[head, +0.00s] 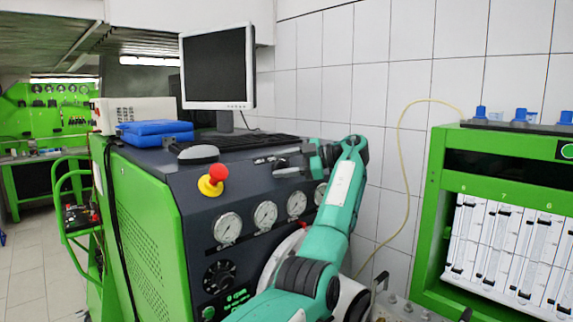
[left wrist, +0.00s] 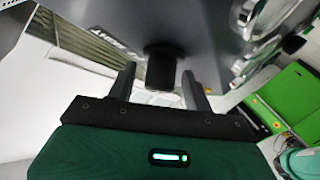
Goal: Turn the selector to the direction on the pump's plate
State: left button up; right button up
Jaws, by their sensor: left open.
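My left gripper (head: 276,166) is open above the gauges, at the upper edge of the dark sloping panel (head: 180,178) of the green testbench. In the left wrist view, a short dark cylindrical knob (left wrist: 162,70) stands out between the spread fingers of my left gripper (left wrist: 162,82); I cannot tell whether they touch it. A black round dial knob (head: 219,276) sits low on the panel front in the head view, below the gauges. I cannot tell which knob is the selector. The pump's plate cannot be made out. My right gripper is not in view.
A red emergency button (head: 212,179) on a yellow base stands left of my gripper. Several gauges (head: 265,214) line the front. A monitor (head: 218,66), keyboard (head: 240,142) and blue case (head: 154,132) are on top. A green cabinet (head: 432,190) stands right.

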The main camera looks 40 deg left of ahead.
pick_arm(q)
jog(key=shift+w+d, duration=0.1)
jog(key=shift+w+d, duration=0.15)
jog(key=shift+d, duration=0.05)
jog(key=v, duration=0.6)
jog(key=shift+r+b, duration=0.15)
jog(key=shift+b, duration=0.25)
jog(key=p, duration=0.7)
send_near(288, 162)
jog(key=shift+w+d, duration=0.25)
jog(key=shift+d, duration=0.2)
